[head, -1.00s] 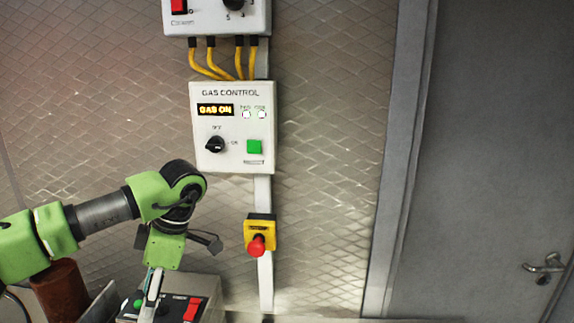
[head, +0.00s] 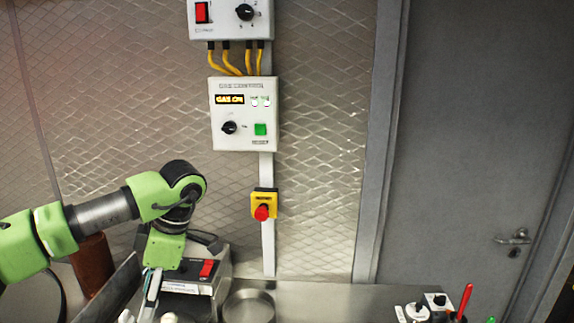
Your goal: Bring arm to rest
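My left arm comes in from the left, and its gripper (head: 150,297) points down at the lower left, in front of a small control box. A pale finger-like part shows at its lower end; I cannot tell whether the fingers are open or shut, and I see nothing held. My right gripper is not in view.
A gas control box (head: 245,139) on the wall reads GAS ON. Below it is a red emergency button (head: 262,213). A control box with a red switch (head: 207,268) and a round metal pan (head: 249,306) stand below. Small items fill the lower right, near a grey door (head: 470,130).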

